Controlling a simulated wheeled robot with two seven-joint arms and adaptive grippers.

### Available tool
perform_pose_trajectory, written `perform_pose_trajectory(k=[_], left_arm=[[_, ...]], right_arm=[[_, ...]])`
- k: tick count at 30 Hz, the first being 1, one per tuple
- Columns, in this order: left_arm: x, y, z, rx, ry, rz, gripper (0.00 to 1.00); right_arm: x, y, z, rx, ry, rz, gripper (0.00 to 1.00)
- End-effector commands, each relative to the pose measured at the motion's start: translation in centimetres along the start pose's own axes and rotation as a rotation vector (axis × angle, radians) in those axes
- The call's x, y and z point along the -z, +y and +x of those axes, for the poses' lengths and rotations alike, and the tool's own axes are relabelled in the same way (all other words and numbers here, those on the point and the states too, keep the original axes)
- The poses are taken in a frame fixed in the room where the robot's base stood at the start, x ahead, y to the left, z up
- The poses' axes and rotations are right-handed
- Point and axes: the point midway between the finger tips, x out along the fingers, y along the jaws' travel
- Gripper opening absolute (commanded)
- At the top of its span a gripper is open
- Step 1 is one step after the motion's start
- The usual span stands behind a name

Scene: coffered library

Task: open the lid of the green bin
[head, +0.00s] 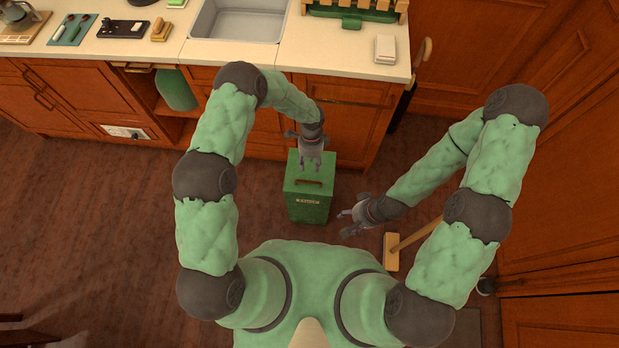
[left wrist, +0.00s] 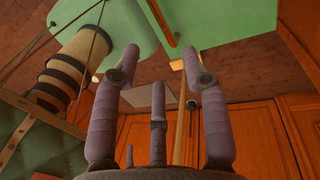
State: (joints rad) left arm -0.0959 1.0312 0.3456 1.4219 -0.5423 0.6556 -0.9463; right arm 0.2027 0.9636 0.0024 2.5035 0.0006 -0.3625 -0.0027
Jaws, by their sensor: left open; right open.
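The green bin (head: 308,208) stands on the floor in front of the cabinets, in the middle of the head view. Its lid (head: 294,184) lies flat and shut, with a brown bar handle (head: 308,182) on top. My left gripper (head: 311,168) is open and empty over the back part of the lid; I cannot tell whether it touches. In the left wrist view its fingers (left wrist: 158,65) are spread, and a green surface (left wrist: 225,22) with a brown bar, apparently the lid and handle, lies beyond them. My right gripper (head: 345,223) is open and empty, right of the bin.
The counter (head: 340,60) with a sink (head: 238,20) runs behind the bin above wooden cabinets (head: 348,130). A broom-like tool (head: 391,252) with a wooden handle is right of my right gripper. The floor (head: 110,225) at left is clear.

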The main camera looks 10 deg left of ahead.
Motion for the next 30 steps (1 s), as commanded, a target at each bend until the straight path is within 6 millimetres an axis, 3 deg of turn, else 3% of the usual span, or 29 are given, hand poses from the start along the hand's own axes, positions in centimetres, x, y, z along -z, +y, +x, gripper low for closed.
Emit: perform_pose_trajectory(k=[18,30], left_arm=[[0.0,0.1,9.3,-0.001,-0.001,-0.003,0.45],[0.0,0.0,10.6,0.002,0.0,-0.003,0.45]], right_arm=[[0.1,0.8,2.3,0.0,0.0,0.0,0.62],[0.1,0.9,2.5,0.0,0.0,0.0,0.62]])
